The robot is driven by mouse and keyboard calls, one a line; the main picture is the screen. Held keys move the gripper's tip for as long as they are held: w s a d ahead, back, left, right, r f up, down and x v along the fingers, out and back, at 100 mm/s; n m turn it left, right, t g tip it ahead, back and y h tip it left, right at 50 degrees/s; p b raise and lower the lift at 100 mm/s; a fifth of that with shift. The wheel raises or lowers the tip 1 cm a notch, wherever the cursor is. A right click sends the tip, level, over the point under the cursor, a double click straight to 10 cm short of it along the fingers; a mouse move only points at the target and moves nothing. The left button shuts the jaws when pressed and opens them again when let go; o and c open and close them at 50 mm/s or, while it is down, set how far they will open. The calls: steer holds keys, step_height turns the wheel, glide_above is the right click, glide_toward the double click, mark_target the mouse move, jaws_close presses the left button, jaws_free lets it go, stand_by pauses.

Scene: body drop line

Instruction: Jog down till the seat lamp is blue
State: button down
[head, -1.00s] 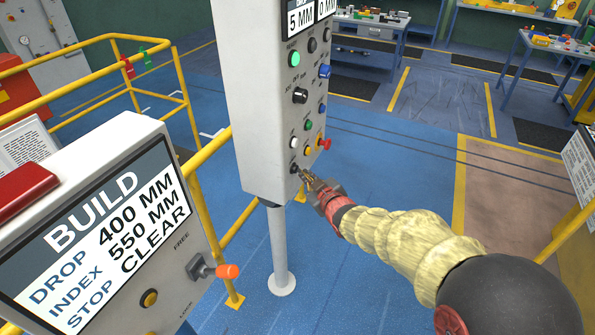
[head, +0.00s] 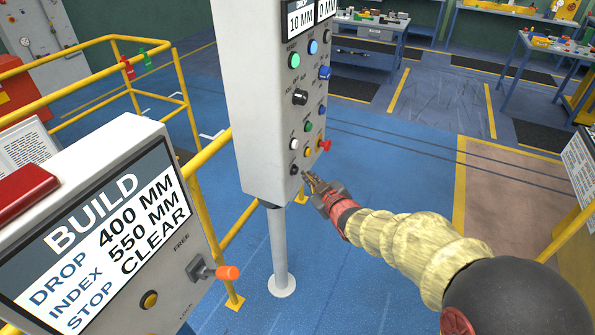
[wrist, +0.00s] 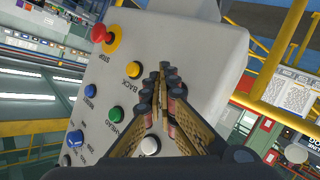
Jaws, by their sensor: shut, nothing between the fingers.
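The grey control box (head: 245,110) stands on a post at the picture's centre. Its drop readout (head: 300,21) shows 10 MM. An upper lamp (head: 313,46) is lit blue; I cannot read its label. The green lamp (head: 294,61) beside it is lit. A black button (head: 294,170) sits at the box's lower face, below a white button (head: 294,144). My gripper (head: 305,175) is shut and empty, its tips just right of the black button and seemingly a little off the face. In the wrist view, the shut fingers (wrist: 163,70) point at the box; the black button is hidden.
A red stop button (head: 325,146) and a yellow button (head: 308,153) sit near my fingertips. A build sign box (head: 100,220) with an orange-tipped lever (head: 228,272) stands at left. Yellow rails (head: 198,210) run behind it. The floor right of the post is open.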

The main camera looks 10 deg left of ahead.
steer(key=shift+d, duration=0.15)
steer(key=s+d+p, duration=0.2)
steer(key=d, duration=0.3)
steer(key=shift+d, duration=0.3)
stand_by(0.3)
steer(key=shift+s, duration=0.1)
stand_by(0.5)
